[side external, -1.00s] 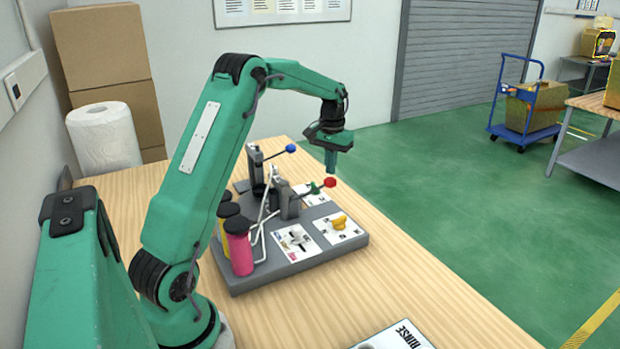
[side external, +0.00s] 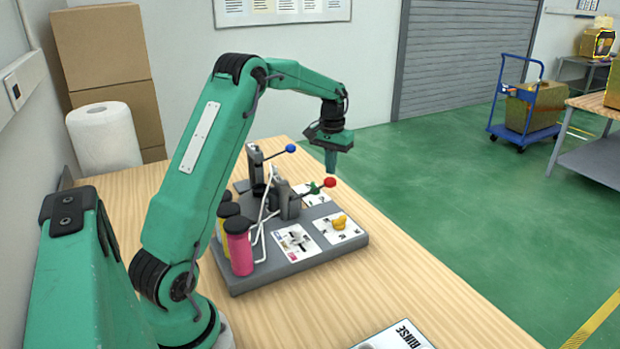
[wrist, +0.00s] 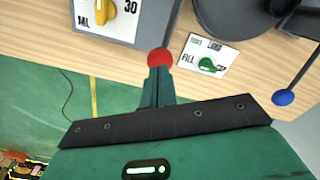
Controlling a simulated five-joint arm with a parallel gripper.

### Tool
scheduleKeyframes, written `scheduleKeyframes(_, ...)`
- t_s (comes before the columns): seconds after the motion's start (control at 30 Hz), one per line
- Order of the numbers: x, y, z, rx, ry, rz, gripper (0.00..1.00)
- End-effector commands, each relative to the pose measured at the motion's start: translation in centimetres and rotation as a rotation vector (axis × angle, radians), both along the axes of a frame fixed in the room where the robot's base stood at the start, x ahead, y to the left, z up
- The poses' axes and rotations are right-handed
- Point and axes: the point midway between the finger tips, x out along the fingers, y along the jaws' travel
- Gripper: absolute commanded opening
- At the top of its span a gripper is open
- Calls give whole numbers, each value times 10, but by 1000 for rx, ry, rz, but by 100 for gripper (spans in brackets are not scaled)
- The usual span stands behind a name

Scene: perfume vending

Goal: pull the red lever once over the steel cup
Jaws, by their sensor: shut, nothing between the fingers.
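The red lever's ball (side external: 330,182) stands out from the machine base (side external: 300,262) at its right side in the side view. My gripper (side external: 331,171) points down just above the ball, fingers shut and empty. In the wrist view the ball (wrist: 160,57) shows right at the tips of my gripper (wrist: 158,72). I cannot tell whether they touch. The lever's arm is mostly hidden. I cannot make out the steel cup for certain in either view.
A blue-ball lever (side external: 290,148) stands behind. A green knob (wrist: 208,66) and a yellow knob (side external: 340,223) sit on white labels. Pink, yellow and black bottles (side external: 238,250) line the base's left side. A RINSE card (side external: 402,336) lies in front. The tabletop right of the base is clear.

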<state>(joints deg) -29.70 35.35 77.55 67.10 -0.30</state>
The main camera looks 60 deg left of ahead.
Motion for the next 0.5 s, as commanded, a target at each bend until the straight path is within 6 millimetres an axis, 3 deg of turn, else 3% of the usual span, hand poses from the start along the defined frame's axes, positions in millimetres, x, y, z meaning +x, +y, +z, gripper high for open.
scheduleKeyframes(0.5, 0, 0, -11, -1, 2, 0, 0)
